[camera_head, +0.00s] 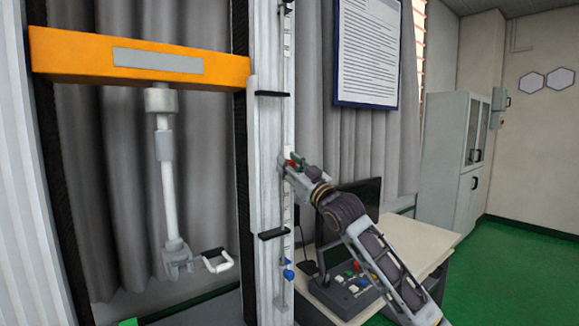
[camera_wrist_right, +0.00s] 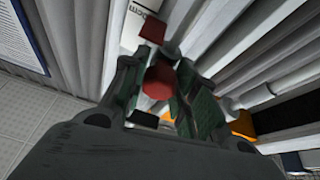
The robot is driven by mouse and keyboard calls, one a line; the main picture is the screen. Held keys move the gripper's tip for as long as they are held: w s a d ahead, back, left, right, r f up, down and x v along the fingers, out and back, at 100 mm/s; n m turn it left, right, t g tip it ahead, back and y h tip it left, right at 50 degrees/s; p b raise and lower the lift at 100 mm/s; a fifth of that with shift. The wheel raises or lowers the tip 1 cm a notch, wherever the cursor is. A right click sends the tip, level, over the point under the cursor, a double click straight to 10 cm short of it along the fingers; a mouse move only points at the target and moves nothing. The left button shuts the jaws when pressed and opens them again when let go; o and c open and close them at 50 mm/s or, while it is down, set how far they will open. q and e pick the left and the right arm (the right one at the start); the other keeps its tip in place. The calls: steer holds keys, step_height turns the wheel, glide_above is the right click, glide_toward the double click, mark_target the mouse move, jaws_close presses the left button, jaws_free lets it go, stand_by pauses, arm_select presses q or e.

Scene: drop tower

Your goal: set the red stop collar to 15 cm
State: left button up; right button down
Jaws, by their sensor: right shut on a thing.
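The red stop collar (camera_head: 291,162) is on the scale rod at the right side of the tower column in the head view. My right gripper (camera_head: 296,166) reaches it from the lower right and is shut on it. In the right wrist view the red round knob (camera_wrist_right: 159,82) of the collar lies between the green finger pads of my right gripper (camera_wrist_right: 165,95). A second red part (camera_wrist_right: 153,29) shows just beyond it. A blue collar (camera_head: 288,274) sits lower on the same rod. The scale numbers are too small to read in the head view. My left gripper is not in view.
An orange crossbeam (camera_head: 140,58) spans the tower frame, with a white hanging rod and hook (camera_head: 170,190) under it. Black brackets (camera_head: 273,234) stick out from the column. A control box (camera_head: 345,292) with coloured buttons and a monitor stand on the table (camera_head: 425,240) at right.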

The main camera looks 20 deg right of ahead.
steer(key=shift+f, duration=0.35)
arm_select(q)
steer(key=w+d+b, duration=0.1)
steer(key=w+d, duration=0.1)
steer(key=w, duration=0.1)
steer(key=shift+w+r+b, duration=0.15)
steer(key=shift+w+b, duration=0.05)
steer(key=shift+b, duration=0.15)
arm_select(e)
step_height(320, 180, down, 4)
steer(key=shift+f, duration=0.2)
steer(key=c, duration=1.1)
jaws_free()
steer(key=shift+s, duration=0.1)
steer(key=v, duration=1.1)
steer(key=shift+s+d, duration=0.2)
steer(key=shift+s, duration=0.1)
